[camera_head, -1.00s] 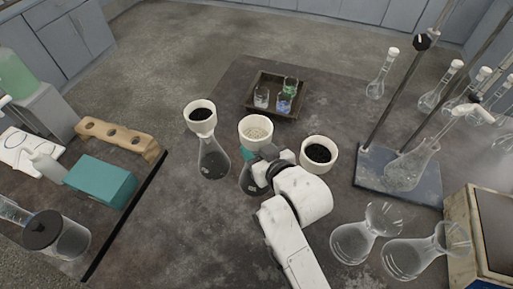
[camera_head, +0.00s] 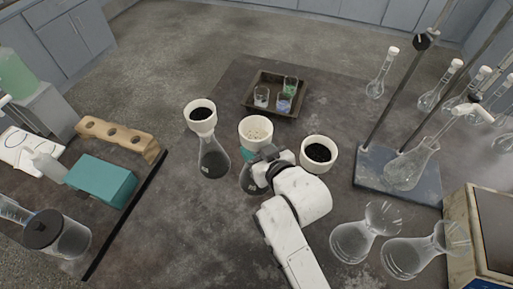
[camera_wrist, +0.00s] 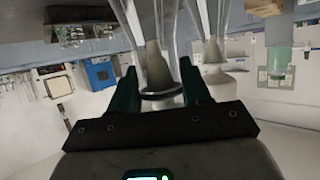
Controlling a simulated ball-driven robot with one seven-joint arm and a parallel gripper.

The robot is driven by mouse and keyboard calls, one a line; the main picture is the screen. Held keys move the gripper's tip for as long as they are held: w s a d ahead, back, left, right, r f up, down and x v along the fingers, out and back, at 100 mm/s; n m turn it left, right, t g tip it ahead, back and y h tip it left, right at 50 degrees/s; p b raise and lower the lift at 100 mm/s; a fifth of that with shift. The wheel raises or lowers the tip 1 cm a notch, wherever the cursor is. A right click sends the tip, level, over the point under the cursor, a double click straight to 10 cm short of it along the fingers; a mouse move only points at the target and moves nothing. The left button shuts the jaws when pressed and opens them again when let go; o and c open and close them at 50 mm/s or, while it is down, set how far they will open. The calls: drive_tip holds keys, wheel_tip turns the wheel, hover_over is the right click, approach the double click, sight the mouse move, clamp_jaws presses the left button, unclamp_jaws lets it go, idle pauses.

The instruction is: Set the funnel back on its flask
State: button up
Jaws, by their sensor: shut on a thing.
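A white funnel (camera_head: 256,129) with pale speckled contents stands upright at mid-table in the head view. My gripper (camera_head: 256,156) is at its near side, just below the bowl. In the upside-down wrist view, my green fingers (camera_wrist: 157,78) are shut on the funnel at its dark ring (camera_wrist: 162,95). The pale stem (camera_wrist: 156,66) appears within the outline of a clear flask neck (camera_wrist: 129,28); full seating cannot be told. The flask (camera_head: 250,184) is directly below in the head view, partly hidden by my gripper.
Another funnel (camera_head: 200,112) with black contents sits on a flask (camera_head: 213,160) close at left. A third funnel (camera_head: 318,152) stands close at right. A tray (camera_head: 258,109) with small beakers lies behind. Two empty flasks (camera_head: 352,243) (camera_head: 413,258) stand front right.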

drive_tip(key=o, duration=1.4)
drive_tip(key=shift+s, duration=0.1)
drive_tip(key=p+v, duration=0.5)
drive_tip(key=v, duration=0.2)
drive_tip(key=shift+s+d+r, duration=0.2)
drive_tip(key=shift+s, duration=0.1)
idle(0.7)
